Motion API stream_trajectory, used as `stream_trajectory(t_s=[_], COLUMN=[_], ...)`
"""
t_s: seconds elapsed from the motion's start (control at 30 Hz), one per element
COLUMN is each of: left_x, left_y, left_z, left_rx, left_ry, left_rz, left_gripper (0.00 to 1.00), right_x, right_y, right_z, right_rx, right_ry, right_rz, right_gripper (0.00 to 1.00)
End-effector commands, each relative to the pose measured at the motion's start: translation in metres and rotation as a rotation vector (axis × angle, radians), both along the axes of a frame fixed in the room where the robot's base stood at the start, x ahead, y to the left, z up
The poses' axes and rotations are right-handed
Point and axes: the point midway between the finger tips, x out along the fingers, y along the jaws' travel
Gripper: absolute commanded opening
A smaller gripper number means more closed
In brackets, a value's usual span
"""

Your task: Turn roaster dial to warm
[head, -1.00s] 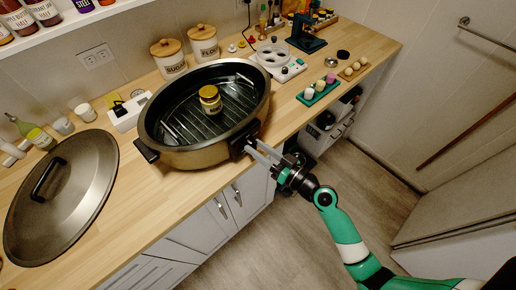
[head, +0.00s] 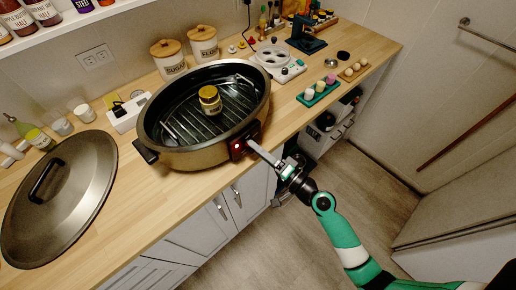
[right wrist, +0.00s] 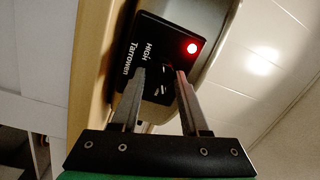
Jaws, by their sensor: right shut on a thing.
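The roaster (head: 195,158) is a wide, gold-sided oval pan with a dark ribbed inside, standing open on the wooden counter. Its dark control panel (head: 238,149) faces the counter's front edge, with a red light lit. In the right wrist view the panel (right wrist: 150,38) shows "HIGH", "Tarrowen" and the glowing red light (right wrist: 193,48). My right gripper (head: 254,146) reaches the panel and is shut on the dial (right wrist: 160,89), which is mostly hidden between the fingers. I cannot read the dial's setting. My left gripper is not in view.
A small gold-lidded jar (head: 210,100) stands inside the roaster. The roaster's lid (head: 75,200) lies to the left. Sugar (head: 168,60) and flour (head: 204,48) canisters stand behind. A green tray (head: 319,91) sits to the right. The floor in front is clear.

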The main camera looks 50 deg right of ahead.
Motion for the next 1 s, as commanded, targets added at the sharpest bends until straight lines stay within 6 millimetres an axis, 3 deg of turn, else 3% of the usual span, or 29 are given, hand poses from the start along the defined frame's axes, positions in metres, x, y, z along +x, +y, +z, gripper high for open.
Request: stream_trajectory(t_s=[0.3, 0.8, 0.83, 1.0], left_x=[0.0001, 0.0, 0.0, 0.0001], left_y=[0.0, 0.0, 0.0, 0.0], left_z=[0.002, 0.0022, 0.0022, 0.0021], left_rx=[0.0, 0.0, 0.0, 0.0], left_ry=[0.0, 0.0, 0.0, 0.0], left_rz=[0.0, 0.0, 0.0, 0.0], left_gripper=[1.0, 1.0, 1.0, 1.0], right_x=[0.0, 0.0, 0.0, 0.0], right_y=[0.0, 0.0, 0.0, 0.0], right_z=[0.0008, 0.0007, 0.0007, 0.0004], right_rx=[0.121, 0.142, 0.142, 0.142], right_ry=[-0.005, -0.006, -0.006, -0.005], right_rz=[-0.001, 0.0, 0.0, -0.001], right_gripper=[0.0, 0.0, 0.47, 0.75])
